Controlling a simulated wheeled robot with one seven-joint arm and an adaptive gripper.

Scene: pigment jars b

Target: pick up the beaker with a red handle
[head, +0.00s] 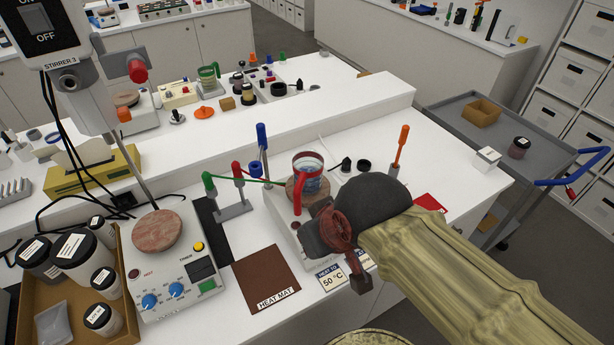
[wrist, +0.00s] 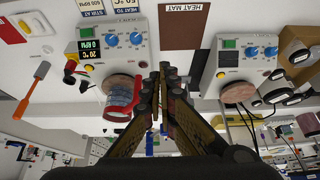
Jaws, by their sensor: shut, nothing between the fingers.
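The beaker with a red handle (head: 311,176) stands upright on the round wooden top of a hot plate stirrer, with bluish liquid inside. Its red handle faces the near side in the head view. In the wrist view the beaker (wrist: 117,100) shows just left of my fingers, seemingly upside down. My gripper (head: 332,232) is in front and to the right of the beaker in the head view, partly hiding the stirrer's body. In the wrist view my gripper (wrist: 166,76) has its fingers together, with nothing between them. The gripper is apart from the handle.
A second stirrer (head: 157,230) with a bare wooden top stands left, beside a tray of jars (head: 80,257). A brown heat mat (head: 265,279) lies between the stirrers. Upright blue (head: 262,140) and orange (head: 401,147) tools flank the beaker. A grey cart (head: 474,125) stands right.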

